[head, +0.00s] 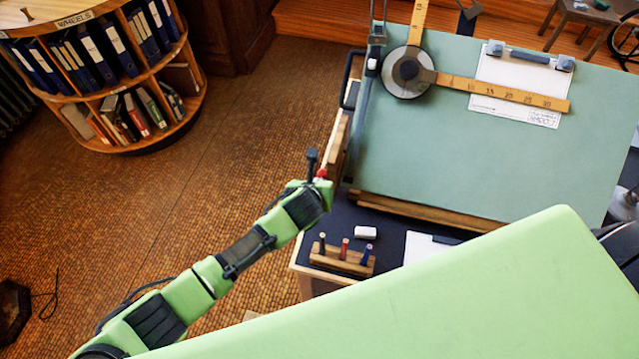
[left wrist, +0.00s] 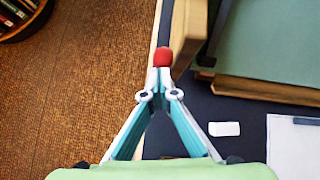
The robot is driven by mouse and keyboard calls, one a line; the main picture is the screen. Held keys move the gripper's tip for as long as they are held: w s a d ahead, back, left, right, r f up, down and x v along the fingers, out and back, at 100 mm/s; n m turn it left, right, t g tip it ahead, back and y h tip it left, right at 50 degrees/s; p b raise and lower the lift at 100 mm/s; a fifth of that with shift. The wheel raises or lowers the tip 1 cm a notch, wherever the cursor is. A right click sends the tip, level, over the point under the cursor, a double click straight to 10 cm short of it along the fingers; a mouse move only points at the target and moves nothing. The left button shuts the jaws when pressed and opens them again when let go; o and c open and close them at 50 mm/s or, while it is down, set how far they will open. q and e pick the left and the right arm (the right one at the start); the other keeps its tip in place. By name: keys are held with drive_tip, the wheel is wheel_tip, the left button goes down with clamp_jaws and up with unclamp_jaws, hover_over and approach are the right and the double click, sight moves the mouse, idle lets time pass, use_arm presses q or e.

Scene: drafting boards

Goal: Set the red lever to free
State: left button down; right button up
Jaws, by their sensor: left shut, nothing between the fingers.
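The red lever shows as a small red knob (head: 321,173) at the left edge of the tilted green drafting board (head: 440,160). In the left wrist view the red knob (left wrist: 162,56) is just beyond my fingertips, beside a wooden post. I cannot tell whether they touch it. My left gripper (left wrist: 162,79) is shut with nothing between its fingers. In the head view my wrist hides the fingers and most of the lever, so its setting cannot be read. My right gripper is not in view.
A dark desk top (head: 390,241) below the board carries a wooden pen holder (head: 341,260) and a white eraser (head: 365,232). A drafting arm with wooden rulers (head: 500,92) lies over the board. A curved bookshelf (head: 108,90) stands back left. Floor between is clear.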

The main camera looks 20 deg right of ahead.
use_arm(q)
drive_tip(key=v, duration=1.2)
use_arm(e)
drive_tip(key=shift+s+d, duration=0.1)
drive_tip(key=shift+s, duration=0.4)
